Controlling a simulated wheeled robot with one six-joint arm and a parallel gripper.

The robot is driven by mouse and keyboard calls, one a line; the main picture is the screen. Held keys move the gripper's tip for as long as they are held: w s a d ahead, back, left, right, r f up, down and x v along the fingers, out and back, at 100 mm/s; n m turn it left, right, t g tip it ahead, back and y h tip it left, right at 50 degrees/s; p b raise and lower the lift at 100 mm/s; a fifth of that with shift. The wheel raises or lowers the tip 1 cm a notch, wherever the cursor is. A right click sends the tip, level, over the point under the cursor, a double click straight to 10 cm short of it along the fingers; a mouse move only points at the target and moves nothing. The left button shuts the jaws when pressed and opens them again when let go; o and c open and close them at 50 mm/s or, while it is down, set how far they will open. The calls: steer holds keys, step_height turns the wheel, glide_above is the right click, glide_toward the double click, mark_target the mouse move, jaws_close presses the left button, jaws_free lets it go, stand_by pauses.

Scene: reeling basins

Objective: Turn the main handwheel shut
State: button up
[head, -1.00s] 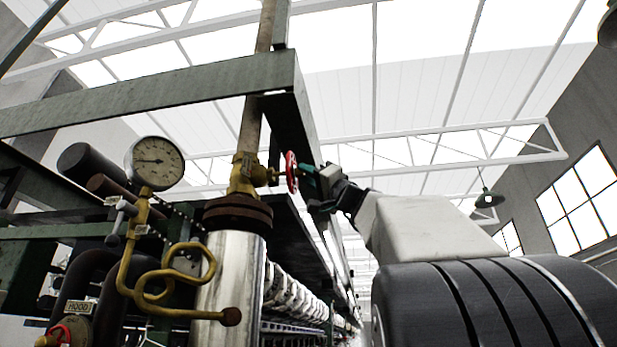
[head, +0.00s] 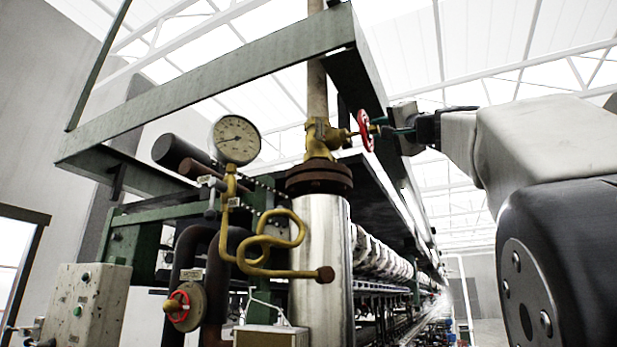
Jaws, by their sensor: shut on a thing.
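The red handwheel (head: 364,130) stands nearly edge-on on the right side of a brass valve (head: 322,138). The valve sits on a vertical pipe above a rusty flange. My gripper (head: 380,129) reaches in from the right and is shut on the handwheel's rim. The fingertips are small and partly hidden in this view. A second, smaller red handwheel (head: 178,306) is on a dark pipe at the lower left, apart from my gripper.
A pressure gauge (head: 237,139) on a coiled yellow pipe (head: 268,240) stands left of the valve. A green steel beam (head: 215,88) crosses above. A shiny metal column (head: 320,260) is below the flange. A control box (head: 85,305) is at the lower left.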

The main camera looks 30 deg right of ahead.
steer(key=o, duration=1)
steer(key=shift+v, duration=3.95)
